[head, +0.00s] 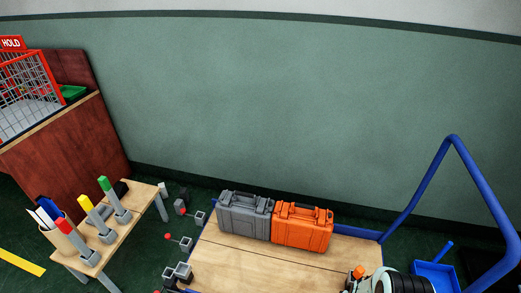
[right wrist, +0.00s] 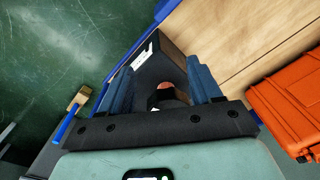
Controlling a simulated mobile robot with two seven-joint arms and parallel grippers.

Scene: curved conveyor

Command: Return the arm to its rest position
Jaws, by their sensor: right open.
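In the right wrist view my right gripper (right wrist: 162,82) has its two blue fingers spread apart. A dark box-like object with a white label (right wrist: 150,58) shows between and beyond the fingers. I cannot tell whether it touches them. A small pinkish round part shows low between the fingers. In the head view part of my right arm (head: 395,283) shows at the bottom right edge, over the right end of the wooden cart top (head: 240,262). My left arm is not in view.
A grey case (head: 245,214) and an orange case (head: 302,227) stand side by side at the cart's back edge. A blue rail (head: 420,185) rises at its right, near a blue bin (head: 436,275). A small table (head: 128,215) with coloured-top posts stands left.

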